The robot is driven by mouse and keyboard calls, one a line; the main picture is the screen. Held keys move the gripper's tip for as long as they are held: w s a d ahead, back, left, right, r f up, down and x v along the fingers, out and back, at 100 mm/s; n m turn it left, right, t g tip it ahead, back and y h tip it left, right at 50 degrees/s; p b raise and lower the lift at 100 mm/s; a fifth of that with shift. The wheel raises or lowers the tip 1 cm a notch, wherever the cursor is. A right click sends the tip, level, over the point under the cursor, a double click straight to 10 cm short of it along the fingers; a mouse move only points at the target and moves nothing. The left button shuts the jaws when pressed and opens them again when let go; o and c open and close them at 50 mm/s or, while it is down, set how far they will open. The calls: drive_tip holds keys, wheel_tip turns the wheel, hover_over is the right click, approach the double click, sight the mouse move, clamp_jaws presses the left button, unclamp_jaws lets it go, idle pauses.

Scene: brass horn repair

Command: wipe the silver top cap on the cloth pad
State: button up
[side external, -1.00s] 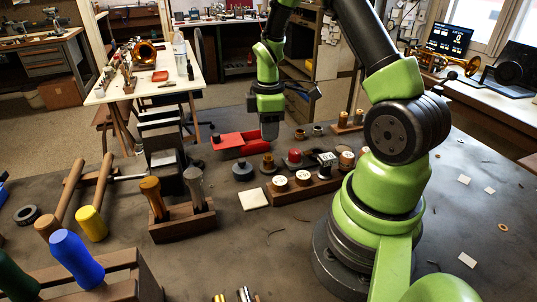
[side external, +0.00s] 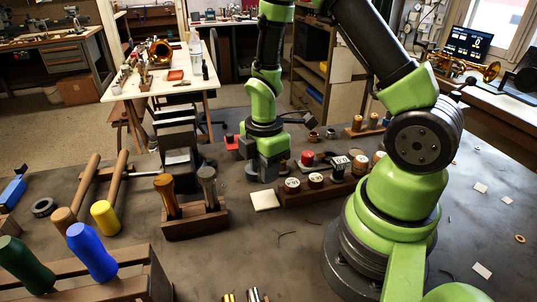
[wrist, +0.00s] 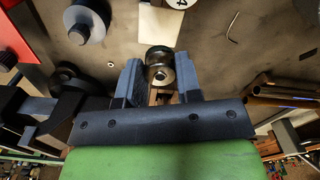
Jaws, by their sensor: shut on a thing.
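My gripper (side external: 270,178) points down over the dark bench, just behind the cloth pad. In the wrist view my gripper (wrist: 160,78) is shut on a small round metal piece, the silver top cap (wrist: 159,60), held between the two fingertips. The cap does not show in the side view. The cloth pad (side external: 265,200) is a pale square lying flat on the bench. In the wrist view the cloth pad (wrist: 158,24) is beyond the fingertips, and the cap looks apart from it.
A dark grey knob (side external: 252,171) stands close left of my gripper. A red piece (side external: 232,142) lies behind it. A wooden rack (side external: 320,192) with white-topped caps is right of the pad. A wooden block (side external: 195,224) with two upright tools is left. Bench in front is mostly clear.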

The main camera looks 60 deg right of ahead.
sight(269, 198)
drive_tip(key=shift+f, duration=2.85)
drive_tip(key=shift+f, duration=0.15)
drive_tip(key=shift+w, duration=0.1)
drive_tip(key=shift+w+a, duration=0.3)
drive_tip(key=shift+a, duration=0.05)
drive_tip(key=shift+s+d, duration=0.1)
drive_tip(key=shift+s+d, duration=0.6)
drive_tip(key=shift+s, duration=0.05)
